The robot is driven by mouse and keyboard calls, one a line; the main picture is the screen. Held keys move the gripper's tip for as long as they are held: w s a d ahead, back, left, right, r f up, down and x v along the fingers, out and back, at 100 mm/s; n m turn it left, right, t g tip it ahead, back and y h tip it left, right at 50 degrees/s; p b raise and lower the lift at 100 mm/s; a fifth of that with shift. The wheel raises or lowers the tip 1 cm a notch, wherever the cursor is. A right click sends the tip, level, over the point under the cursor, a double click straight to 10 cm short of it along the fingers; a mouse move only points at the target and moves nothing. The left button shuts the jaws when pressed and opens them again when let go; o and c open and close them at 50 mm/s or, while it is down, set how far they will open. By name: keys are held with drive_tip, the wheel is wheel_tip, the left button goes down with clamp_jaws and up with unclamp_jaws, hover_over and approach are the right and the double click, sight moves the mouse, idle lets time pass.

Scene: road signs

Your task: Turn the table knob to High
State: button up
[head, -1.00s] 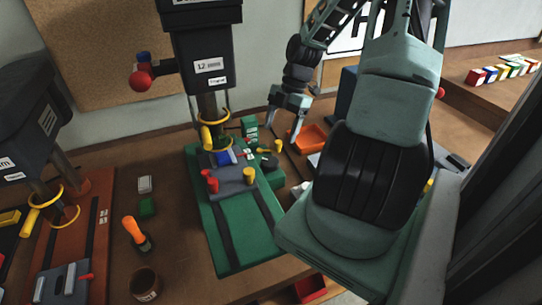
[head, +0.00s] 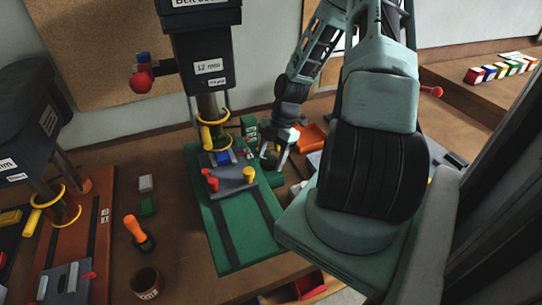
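The drill press (head: 203,75) labelled "12 mm" stands on a green base (head: 236,235), with a grey vise (head: 231,181) on it. A small dark round part (head: 270,160), which may be the table knob, shows at the right of the base. My gripper (head: 276,157) points down at this dark part, its fingers beside or around it. The fingers look a little apart, but the view is too small to tell contact. The knob's marking and any High label cannot be read. A small green labelled block (head: 249,126) stands just left of my gripper.
An orange tray (head: 312,136) lies right of my gripper, close to my arm. A second machine (head: 28,125) stands at the left. Coloured blocks (head: 502,69) line the back right.

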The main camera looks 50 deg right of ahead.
drive_tip(key=c, duration=0.5)
drive_tip(key=shift+m+t, duration=0.3)
drive_tip(key=shift+m, duration=0.3)
drive_tip(key=shift+c, duration=0.2)
drive_tip(key=m+t+p, duration=0.1)
drive_tip(key=m, duration=0.1)
drive_tip(key=shift+s+r+m, duration=0.1)
drive_tip(key=shift+s+m, duration=0.05)
drive_tip(key=shift+m, duration=0.15)
drive_tip(key=m+t+h, duration=0.1)
drive_tip(key=m, duration=0.2)
drive_tip(key=shift+a+m, duration=0.1)
drive_tip(key=shift+m, duration=0.2)
drive_tip(key=shift+s+a+m+t+h, duration=0.1)
drive_tip(key=shift+m+t+h, duration=0.45)
drive_tip(key=shift+m, duration=1.15)
drive_tip(key=shift+m+h+b, duration=0.35)
drive_tip(key=shift+m, duration=0.15)
drive_tip(key=shift+a+m+h, duration=0.1)
drive_tip(key=shift+m+h, duration=0.5)
drive_tip(key=shift+m, duration=1.1)
drive_tip(key=o, duration=1)
